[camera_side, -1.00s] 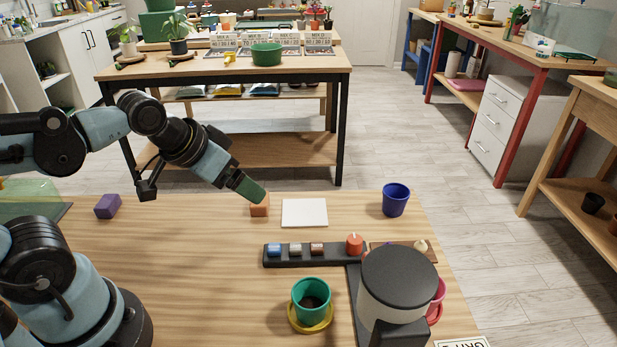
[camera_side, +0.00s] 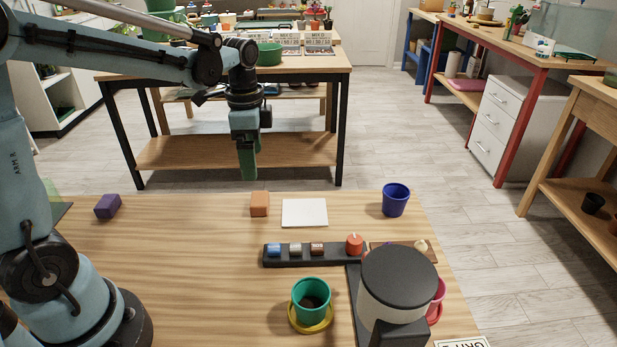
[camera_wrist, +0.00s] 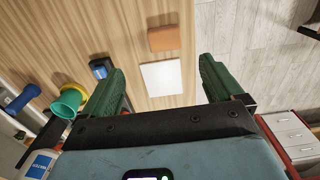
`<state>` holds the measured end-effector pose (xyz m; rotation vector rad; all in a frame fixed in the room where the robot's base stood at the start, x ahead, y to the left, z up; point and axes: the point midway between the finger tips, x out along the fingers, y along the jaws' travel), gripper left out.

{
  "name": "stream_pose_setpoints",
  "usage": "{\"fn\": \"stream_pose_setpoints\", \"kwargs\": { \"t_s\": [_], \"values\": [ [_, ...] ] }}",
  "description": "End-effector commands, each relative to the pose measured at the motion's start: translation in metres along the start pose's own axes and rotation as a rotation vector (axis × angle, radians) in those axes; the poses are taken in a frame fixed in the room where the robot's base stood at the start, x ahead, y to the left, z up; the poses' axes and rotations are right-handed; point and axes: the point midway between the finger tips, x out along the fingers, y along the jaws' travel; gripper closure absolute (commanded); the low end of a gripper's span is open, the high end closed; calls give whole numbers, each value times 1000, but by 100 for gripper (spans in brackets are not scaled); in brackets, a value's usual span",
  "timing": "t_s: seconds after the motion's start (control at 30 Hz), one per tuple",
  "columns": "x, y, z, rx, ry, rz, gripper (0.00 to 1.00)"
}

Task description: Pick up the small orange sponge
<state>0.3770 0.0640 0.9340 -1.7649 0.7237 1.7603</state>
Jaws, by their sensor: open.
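The small orange sponge (camera_side: 260,204) rests near the far edge of the wooden table, just left of a white square tile. It also shows in the wrist view (camera_wrist: 164,38), beyond the tile and ahead of the fingertips. My gripper (camera_side: 247,168) points down and is raised, above and slightly left of the sponge in the side view, not touching it. In the wrist view its green fingers (camera_wrist: 160,78) are wide apart with nothing between them at the tips except the view of the tile below.
The white tile (camera_side: 304,212) lies right of the sponge. A blue cup (camera_side: 396,200) stands farther right and a purple block (camera_side: 108,206) at the left. A black strip (camera_side: 338,257) with small blocks, a teal pot (camera_side: 311,300) and a lidded canister (camera_side: 398,290) stand nearer. The left middle of the table is clear.

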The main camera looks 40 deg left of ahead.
Motion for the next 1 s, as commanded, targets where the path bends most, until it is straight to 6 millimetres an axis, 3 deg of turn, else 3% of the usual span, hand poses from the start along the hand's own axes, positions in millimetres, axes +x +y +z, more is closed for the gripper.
{"fn": "stream_pose_setpoints", "kwargs": {
  "t_s": [0.4, 0.77, 1.0],
  "values": [
    [53, -1, 0, 5, -2, 3, 6],
    [77, -3, -1, 4, -2, 2, 6],
    [107, -9, -4, 4, -1, 2, 6]
  ]
}}
